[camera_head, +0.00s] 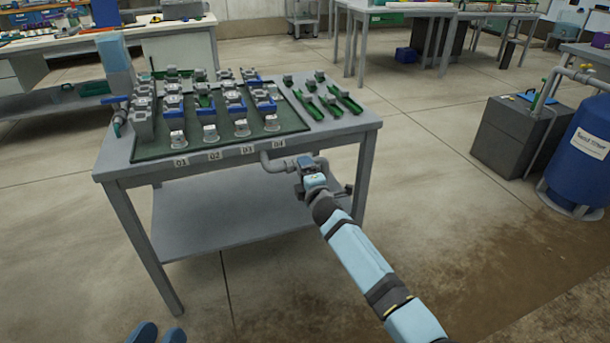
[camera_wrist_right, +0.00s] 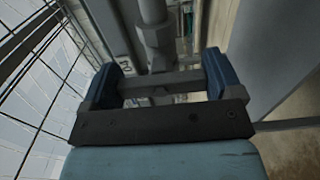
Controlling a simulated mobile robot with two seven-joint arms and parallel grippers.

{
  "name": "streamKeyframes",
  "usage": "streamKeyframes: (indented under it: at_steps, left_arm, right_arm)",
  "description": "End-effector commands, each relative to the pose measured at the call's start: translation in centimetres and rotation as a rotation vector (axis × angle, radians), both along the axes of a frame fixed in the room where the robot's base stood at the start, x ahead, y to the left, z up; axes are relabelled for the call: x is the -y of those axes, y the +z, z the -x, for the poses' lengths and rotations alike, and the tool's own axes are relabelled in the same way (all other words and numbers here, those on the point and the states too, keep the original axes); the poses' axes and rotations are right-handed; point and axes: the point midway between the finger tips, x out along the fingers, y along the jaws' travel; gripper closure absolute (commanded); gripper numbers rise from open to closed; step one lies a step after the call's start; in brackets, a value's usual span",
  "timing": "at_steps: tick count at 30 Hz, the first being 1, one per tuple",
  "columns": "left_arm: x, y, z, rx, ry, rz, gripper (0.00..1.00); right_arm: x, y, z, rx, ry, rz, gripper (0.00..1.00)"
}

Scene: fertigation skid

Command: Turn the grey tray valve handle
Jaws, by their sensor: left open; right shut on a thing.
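The grey tray valve sits on a grey pipe (camera_head: 275,162) that comes out of the front edge of the grey bench. My right gripper (camera_head: 306,166) is at this valve and covers much of it in the head view. In the right wrist view my right gripper (camera_wrist_right: 165,68) has its blue fingers on either side of the grey valve handle (camera_wrist_right: 160,85) and is shut on it. A grey valve stem or pipe (camera_wrist_right: 153,35) runs up beyond the handle.
The bench (camera_head: 335,131) carries a green tray mat (camera_head: 150,150) with several grey fittings and blue and green parts. A light blue container (camera_head: 115,65) stands at its back left. A dark grey tank (camera_head: 510,135) and a blue vessel (camera_head: 583,165) stand right. Floor between is clear.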

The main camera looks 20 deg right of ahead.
Motion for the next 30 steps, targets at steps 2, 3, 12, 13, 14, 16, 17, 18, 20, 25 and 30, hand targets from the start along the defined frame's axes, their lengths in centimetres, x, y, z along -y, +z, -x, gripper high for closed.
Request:
streamKeyframes:
  at_steps: [2, 3, 12, 13, 14, 16, 17, 18, 20, 25, 30]
  left_arm:
    - [0.0, 0.0, 0.0, 0.0, -0.001, -0.002, 0.57]
    - [0.0, -0.1, 0.0, 0.0, -0.001, -0.003, 0.57]
    - [-0.1, -0.3, 0.1, -0.001, -0.007, -0.013, 0.57]
    - [-0.1, -0.3, 0.1, -0.001, -0.007, -0.014, 0.57]
    - [-0.1, -0.3, 0.1, -0.001, -0.007, -0.014, 0.57]
    - [-0.1, -0.3, 0.1, -0.001, -0.007, -0.013, 0.57]
    - [-0.1, -0.3, 0.1, -0.001, -0.007, -0.013, 0.57]
    - [-0.1, -0.3, 0.1, -0.001, -0.007, -0.013, 0.57]
    - [-0.1, -0.2, 0.1, -0.002, -0.006, -0.013, 0.57]
    - [0.0, 0.1, 0.0, 0.0, -0.003, -0.006, 0.57]
    - [-0.1, 1.7, 0.1, 0.034, 0.015, 0.02, 0.57]
  right_arm:
    - [-0.1, -0.2, 0.1, -0.002, 0.001, -0.009, 0.39]
    - [-0.1, -0.2, 0.1, -0.002, 0.001, -0.012, 0.39]
    - [-0.1, -0.2, 0.1, -0.002, 0.001, -0.013, 0.39]
    - [-0.1, -0.2, 0.1, -0.002, 0.001, -0.013, 0.39]
    - [-0.1, -0.2, 0.1, -0.002, 0.001, -0.013, 0.39]
    - [-0.1, -0.2, 0.1, -0.002, 0.001, -0.012, 0.0]
    - [-0.1, -0.2, 0.1, -0.002, 0.001, -0.012, 0.0]
    - [-0.1, -0.1, 0.1, -0.002, 0.001, -0.012, 0.0]
    - [-0.1, -0.1, 0.0, -0.001, 0.001, -0.012, 0.0]
    - [0.0, 0.0, 0.4, -0.001, 0.001, -0.012, 0.0]
    - [0.1, 0.1, 2.9, -0.003, 0.001, -0.012, 0.0]
